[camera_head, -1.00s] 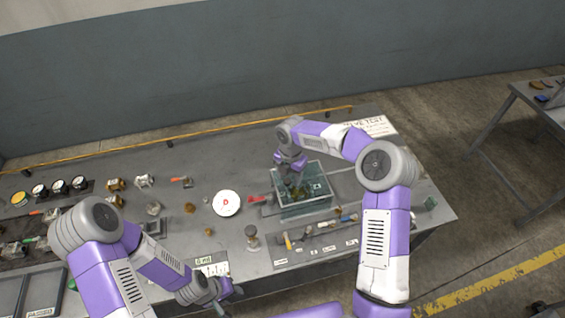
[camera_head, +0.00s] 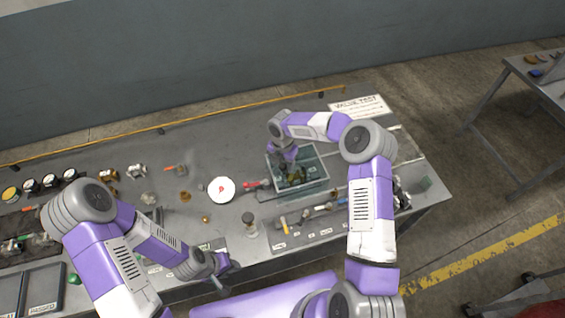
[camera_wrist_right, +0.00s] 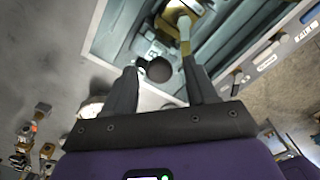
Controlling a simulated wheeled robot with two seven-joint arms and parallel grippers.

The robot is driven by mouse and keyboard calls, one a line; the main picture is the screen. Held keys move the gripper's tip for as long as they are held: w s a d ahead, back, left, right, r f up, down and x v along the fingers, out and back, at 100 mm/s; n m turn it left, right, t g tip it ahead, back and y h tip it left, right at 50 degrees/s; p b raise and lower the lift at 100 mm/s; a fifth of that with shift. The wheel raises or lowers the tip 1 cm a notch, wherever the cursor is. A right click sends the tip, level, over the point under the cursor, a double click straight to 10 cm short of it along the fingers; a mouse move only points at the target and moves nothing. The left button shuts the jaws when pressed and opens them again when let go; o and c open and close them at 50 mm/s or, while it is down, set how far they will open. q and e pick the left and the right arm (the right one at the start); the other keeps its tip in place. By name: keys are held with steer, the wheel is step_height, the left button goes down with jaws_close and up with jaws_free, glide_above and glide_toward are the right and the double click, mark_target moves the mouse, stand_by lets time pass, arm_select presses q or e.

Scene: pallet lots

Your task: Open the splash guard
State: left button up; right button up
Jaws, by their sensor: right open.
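The splash guard (camera_head: 315,171) is a clear, greenish box on the bench, right of the round white gauge dial. Brass fittings (camera_head: 291,179) show inside it. My right gripper (camera_head: 288,160) is over the back left part of the box. In the right wrist view its two fingers (camera_wrist_right: 160,80) are apart, with a dark round part and a brass piece (camera_wrist_right: 178,14) beyond them. I cannot tell whether the fingers touch the guard or whether its lid has moved. My left gripper (camera_head: 222,270) is low at the bench's front edge, away from the guard; its jaws are too small to judge.
The white gauge dial (camera_head: 221,190) with a red mark lies left of the guard. A tray of tools (camera_head: 310,226) lies in front of it. Several gauges and brass fittings stand at the left. A sign (camera_head: 358,106) lies at the back right.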

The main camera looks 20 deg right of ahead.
jaws_close()
steer(key=shift+d, duration=0.1)
steer(key=d+b, duration=0.1)
steer(key=d, duration=1.8)
steer(key=shift+w+d, duration=0.15)
steer(key=shift+w, duration=0.25)
jaws_free()
steer(key=shift+r, duration=0.1)
